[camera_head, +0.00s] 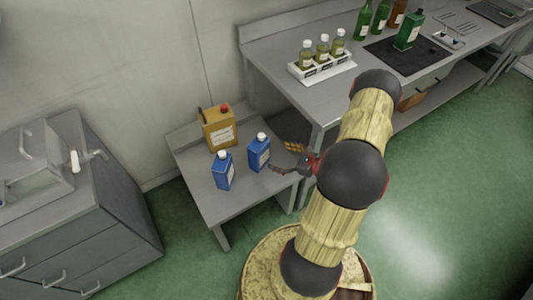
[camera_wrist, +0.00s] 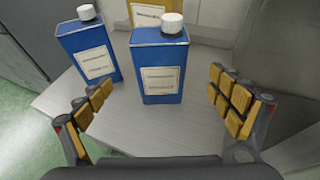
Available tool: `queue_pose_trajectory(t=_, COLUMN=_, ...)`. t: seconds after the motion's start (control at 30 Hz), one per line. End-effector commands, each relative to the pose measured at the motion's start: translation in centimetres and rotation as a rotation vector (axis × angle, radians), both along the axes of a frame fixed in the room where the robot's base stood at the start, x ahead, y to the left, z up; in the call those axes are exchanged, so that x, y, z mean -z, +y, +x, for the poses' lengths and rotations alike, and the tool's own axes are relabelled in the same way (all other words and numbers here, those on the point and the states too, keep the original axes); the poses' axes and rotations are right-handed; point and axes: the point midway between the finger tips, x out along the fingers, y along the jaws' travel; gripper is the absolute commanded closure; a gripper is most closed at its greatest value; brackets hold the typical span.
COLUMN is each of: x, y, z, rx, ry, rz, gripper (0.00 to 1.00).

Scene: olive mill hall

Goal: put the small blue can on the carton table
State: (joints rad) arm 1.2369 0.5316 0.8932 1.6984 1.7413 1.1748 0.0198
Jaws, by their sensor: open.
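Two blue cans with white caps and pale labels stand upright on a low grey table (camera_head: 237,201). One is the left blue can (camera_head: 222,171), the other the right blue can (camera_head: 258,153); I cannot tell which is smaller. My gripper (camera_head: 284,158) is open and empty, just right of the right can. In the wrist view the right can (camera_wrist: 159,72) stands ahead between the spread fingers, beyond their tips, and the left can (camera_wrist: 90,52) is beyond the left finger. No table is clearly marked as the carton table.
A yellow-orange canister (camera_head: 218,127) with a red cap stands behind the blue cans. A long steel bench (camera_head: 281,66) holds a white bottle rack (camera_head: 322,68), green bottles and a dark mat. A brown box (camera_head: 411,100) sits below it. A grey cabinet (camera_head: 85,225) stands left.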

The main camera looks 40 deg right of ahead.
Motion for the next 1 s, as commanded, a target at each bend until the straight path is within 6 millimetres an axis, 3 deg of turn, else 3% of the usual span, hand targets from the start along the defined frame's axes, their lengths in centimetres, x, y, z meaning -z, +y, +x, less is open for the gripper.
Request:
queue_pose_trajectory(t=0.17, x=-1.5, y=0.7, z=0.8, rx=-0.055, ry=-0.005, rz=-0.029, gripper=0.08)
queue_pose_trajectory(t=0.27, x=-4.8, y=3.0, z=2.9, rx=-0.196, ry=-0.011, rz=-0.098, gripper=0.08)
queue_pose_trajectory(t=0.4, x=-11.6, y=9.1, z=5.7, rx=-0.508, ry=-0.026, rz=-0.264, gripper=0.08)
queue_pose_trajectory(t=0.53, x=-17.4, y=15.6, z=6.4, rx=-0.81, ry=-0.037, rz=-0.442, gripper=0.08)
queue_pose_trajectory(t=0.67, x=-22.4, y=21.6, z=5.2, rx=-1.095, ry=-0.051, rz=-0.641, gripper=0.08)
queue_pose_trajectory(t=0.8, x=-26.8, y=26.8, z=2.6, rx=-1.374, ry=-0.068, rz=-0.879, gripper=0.08)
queue_pose_trajectory(t=1.0, x=-32.1, y=31.5, z=-2.3, rx=-1.713, ry=-0.1, rz=-1.272, gripper=0.08)
